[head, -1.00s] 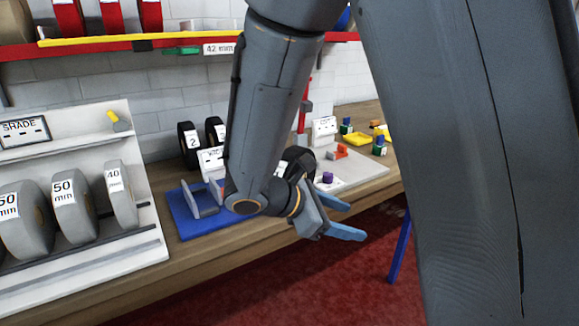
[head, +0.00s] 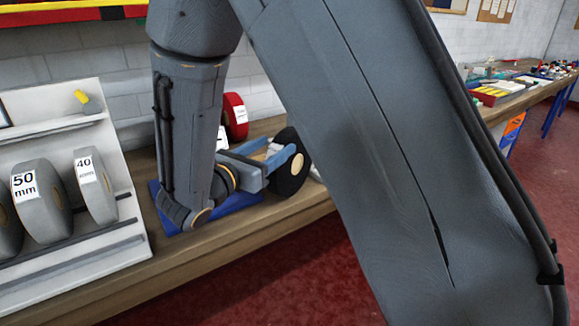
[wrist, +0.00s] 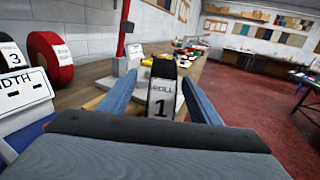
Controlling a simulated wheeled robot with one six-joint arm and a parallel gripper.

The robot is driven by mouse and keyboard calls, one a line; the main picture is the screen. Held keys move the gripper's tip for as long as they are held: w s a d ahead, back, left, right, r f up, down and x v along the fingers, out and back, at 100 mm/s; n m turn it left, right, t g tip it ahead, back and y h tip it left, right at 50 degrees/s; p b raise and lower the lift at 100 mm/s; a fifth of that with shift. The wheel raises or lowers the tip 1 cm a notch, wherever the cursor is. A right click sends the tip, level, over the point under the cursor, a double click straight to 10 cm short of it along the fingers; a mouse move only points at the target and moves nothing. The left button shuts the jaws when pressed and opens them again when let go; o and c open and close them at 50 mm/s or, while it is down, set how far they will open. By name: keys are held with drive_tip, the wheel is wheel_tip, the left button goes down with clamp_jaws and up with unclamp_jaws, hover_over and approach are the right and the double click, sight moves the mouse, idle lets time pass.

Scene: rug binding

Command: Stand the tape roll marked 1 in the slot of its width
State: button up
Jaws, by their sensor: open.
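The tape roll marked 1 (wrist: 161,97) is black with a white label and stands upright between my fingers in the wrist view. In the head view the black roll (head: 291,178) stands near the bench's front edge at my fingertips. My gripper (wrist: 159,84) is open, with one blue finger on each side of the roll; I cannot tell whether either touches it. In the head view my gripper (head: 272,163) points right, low over the bench. The white rack (head: 128,175) at left holds grey rolls marked 50 mm (head: 40,200) and 40 (head: 95,187). No empty slot shows clearly.
A blue base (head: 240,213) lies on the bench under my wrist. A red roll (wrist: 48,60), a black roll marked 3 (wrist: 14,60) and a white card (wrist: 22,100) stand left in the wrist view. A red post (wrist: 124,30) rises behind. Open floor lies right.

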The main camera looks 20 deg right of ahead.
sight(290, 134)
drive_tip(key=x, duration=0.2)
drive_tip(key=p+x, duration=0.1)
drive_tip(key=x, duration=0.2)
drive_tip(key=r+p+x, duration=0.1)
drive_tip(key=x, duration=0.1)
drive_tip(key=shift+s+d, duration=0.1)
drive_tip(key=shift+d, duration=0.35)
clamp_jaws()
